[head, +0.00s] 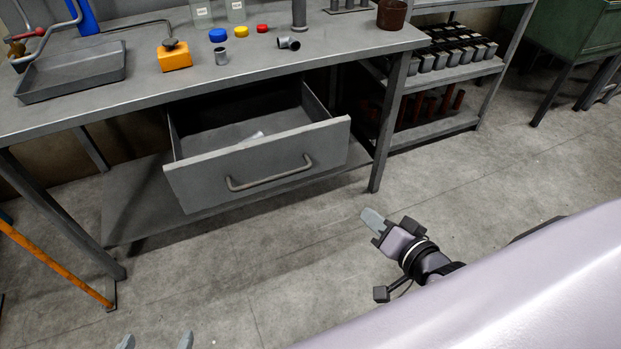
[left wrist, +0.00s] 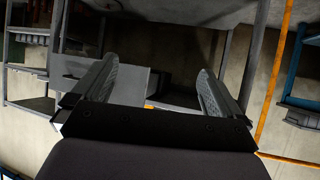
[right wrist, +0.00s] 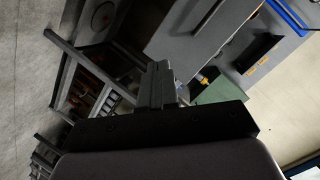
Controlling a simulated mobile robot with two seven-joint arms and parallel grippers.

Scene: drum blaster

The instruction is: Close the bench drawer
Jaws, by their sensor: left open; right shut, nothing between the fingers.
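The bench drawer (head: 262,166) is pulled out well under the grey workbench (head: 190,64) in the head view. Its front carries a curved bar handle (head: 270,173). A small pale item (head: 258,135) lies inside the drawer. My left gripper (head: 155,341) shows only its fingertips at the bottom edge, in front of and below the drawer, apart from it. It is open and empty in the left wrist view (left wrist: 152,90). My right gripper (head: 372,220) is shut and empty, to the right of the drawer front and apart from the handle. Its closed fingers also show in the right wrist view (right wrist: 158,85).
The bench top holds a metal tray (head: 72,74), an orange block (head: 175,58), pipe fittings and caps. A bench leg (head: 392,120) stands right of the drawer. A shelf rack (head: 440,78) is beyond it. The floor (head: 290,260) before the drawer is clear.

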